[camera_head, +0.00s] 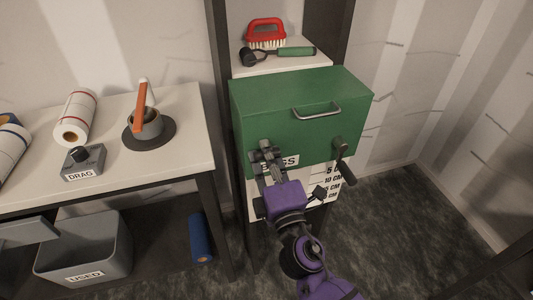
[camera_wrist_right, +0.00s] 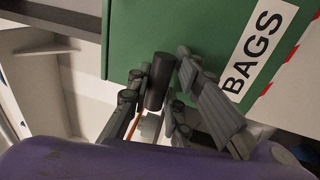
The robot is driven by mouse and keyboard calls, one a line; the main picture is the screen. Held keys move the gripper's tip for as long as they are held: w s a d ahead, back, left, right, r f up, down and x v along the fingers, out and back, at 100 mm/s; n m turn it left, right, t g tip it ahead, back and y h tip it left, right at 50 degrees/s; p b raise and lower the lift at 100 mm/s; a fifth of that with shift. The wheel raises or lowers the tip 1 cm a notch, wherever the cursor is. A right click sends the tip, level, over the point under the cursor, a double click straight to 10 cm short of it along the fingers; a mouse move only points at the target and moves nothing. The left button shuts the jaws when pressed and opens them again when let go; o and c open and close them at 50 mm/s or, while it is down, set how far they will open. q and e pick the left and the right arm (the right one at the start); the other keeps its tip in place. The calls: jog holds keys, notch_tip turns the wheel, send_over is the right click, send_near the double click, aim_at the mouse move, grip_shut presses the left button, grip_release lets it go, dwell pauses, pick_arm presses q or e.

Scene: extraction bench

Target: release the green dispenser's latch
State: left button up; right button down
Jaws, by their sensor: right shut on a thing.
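The green dispenser (camera_head: 300,105) is a large box with a grey handle (camera_head: 317,111) on its sloping front and a partly covered BAGS label (camera_head: 289,161). My right gripper (camera_head: 265,152) is at the lower left of its front. In the right wrist view, the fingers of my right gripper (camera_wrist_right: 160,72) are closed about a dark cylindrical grip (camera_wrist_right: 159,82), apparently a latch, at the green box's (camera_wrist_right: 155,30) lower edge. The fingers hide most of this part in the head view. A second dark latch-like lever (camera_head: 342,150) hangs at the lower right front. My left gripper is out of view.
A white panel with length marks (camera_head: 330,184) is below the box. A red brush (camera_head: 266,33) and green-handled tool (camera_head: 296,51) lie on the shelf above. The left bench (camera_head: 190,140) holds rolls, a DRAG box (camera_head: 84,164) and a cup; a USED bin (camera_head: 100,250) is below.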

jog(key=c, duration=1.6)
grip_release()
jog(key=shift+a+r, duration=0.1)
jog(key=shift+r, duration=0.25)
jog(key=shift+c, duration=0.2)
jog(key=shift+f, duration=0.2)
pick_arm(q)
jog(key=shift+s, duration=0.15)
pick_arm(e)
jog(key=v, duration=1.2)
